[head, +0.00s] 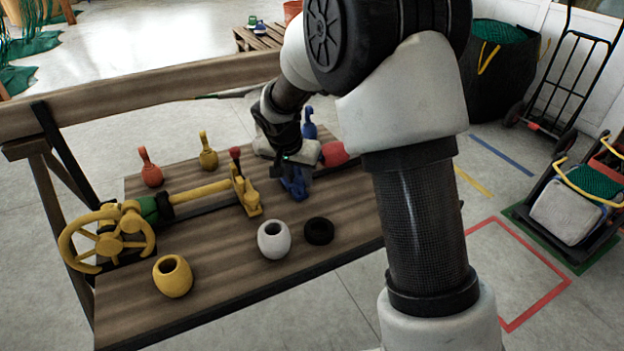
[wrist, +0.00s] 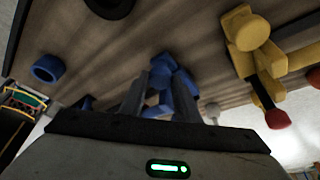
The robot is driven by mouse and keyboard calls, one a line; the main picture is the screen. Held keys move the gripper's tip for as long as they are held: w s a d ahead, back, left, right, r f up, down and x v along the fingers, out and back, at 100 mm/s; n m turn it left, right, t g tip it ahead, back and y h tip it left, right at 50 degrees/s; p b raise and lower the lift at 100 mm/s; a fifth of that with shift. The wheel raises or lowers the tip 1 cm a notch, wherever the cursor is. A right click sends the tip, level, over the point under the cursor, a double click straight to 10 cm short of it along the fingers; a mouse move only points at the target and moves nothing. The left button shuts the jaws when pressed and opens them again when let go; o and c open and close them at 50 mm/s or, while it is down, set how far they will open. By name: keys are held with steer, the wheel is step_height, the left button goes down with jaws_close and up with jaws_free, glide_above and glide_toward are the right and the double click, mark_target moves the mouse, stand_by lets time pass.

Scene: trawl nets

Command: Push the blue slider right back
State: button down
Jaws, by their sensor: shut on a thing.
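The blue slider (head: 295,186) stands on the wooden bench, right of the yellow clamp at the end of the rod. My gripper (head: 290,164) points down onto it, and my wrist hides its upper part in the head view. In the wrist view the blue slider (wrist: 181,88) sits between and around the grey fingers of my gripper (wrist: 163,88). The fingers are shut on it. How far along its travel the slider stands is hard to tell.
A yellow clamp (head: 247,196) with a red-tipped lever and a yellow handwheel (head: 105,238) stand to the left. A white float (head: 273,239), black ring (head: 319,231) and yellow float (head: 172,276) lie in front. A red float (head: 335,153) and blue hook (head: 309,124) are behind.

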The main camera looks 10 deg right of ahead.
steer(key=shift+a, duration=0.3)
steer(key=c, duration=1.4)
jaws_free()
steer(key=shift+s, duration=0.1)
steer(key=shift+o, duration=0.2)
steer(key=shift+r, duration=0.3)
steer(key=p+v, duration=0.3)
steer(key=v, duration=1.4)
steer(key=shift+f, duration=0.1)
